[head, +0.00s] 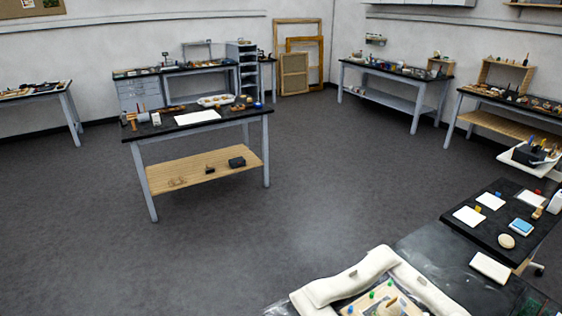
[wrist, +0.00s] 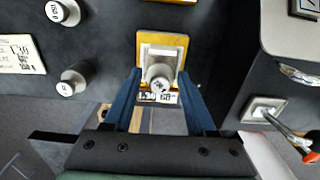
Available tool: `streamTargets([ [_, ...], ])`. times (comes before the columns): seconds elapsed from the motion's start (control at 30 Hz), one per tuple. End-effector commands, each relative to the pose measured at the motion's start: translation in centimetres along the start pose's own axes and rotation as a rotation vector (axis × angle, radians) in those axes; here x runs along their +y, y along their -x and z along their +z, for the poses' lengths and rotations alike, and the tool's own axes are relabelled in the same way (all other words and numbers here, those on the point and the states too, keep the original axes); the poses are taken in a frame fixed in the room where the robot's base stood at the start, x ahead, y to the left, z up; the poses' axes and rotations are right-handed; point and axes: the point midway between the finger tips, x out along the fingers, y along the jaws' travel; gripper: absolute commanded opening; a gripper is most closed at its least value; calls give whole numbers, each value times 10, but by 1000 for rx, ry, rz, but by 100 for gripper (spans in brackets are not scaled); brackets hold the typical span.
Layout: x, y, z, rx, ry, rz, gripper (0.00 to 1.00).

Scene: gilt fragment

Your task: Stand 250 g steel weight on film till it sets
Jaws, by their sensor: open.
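In the wrist view my gripper (wrist: 159,72) is open, with its two blue fingers on either side of a steel weight (wrist: 160,72). Gaps show between the weight and the fingers. The weight stands on or over a yellow-edged square block (wrist: 146,44), with a printed label (wrist: 150,98) at its near side, partly hidden. Two more steel weights, one at the top left (wrist: 62,12) and one lower (wrist: 75,78), sit on the dark surface. I cannot read which is 250 g. I cannot pick out the film, and my gripper is not in the head view.
In the wrist view a printed card (wrist: 20,55) lies at left; a red-handled tool (wrist: 290,136) and a grey case (wrist: 290,45) are at right. In the head view a white padded frame (head: 340,284) stands in front, a dark table (head: 478,232) at right. Open floor (head: 310,190) lies between tables.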

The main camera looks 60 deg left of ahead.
Motion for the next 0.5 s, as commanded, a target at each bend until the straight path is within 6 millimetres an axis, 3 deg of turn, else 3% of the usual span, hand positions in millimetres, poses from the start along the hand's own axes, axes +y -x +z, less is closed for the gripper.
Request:
streamTargets([
  [0.5,0,24,0,0,0,-1,56],
])
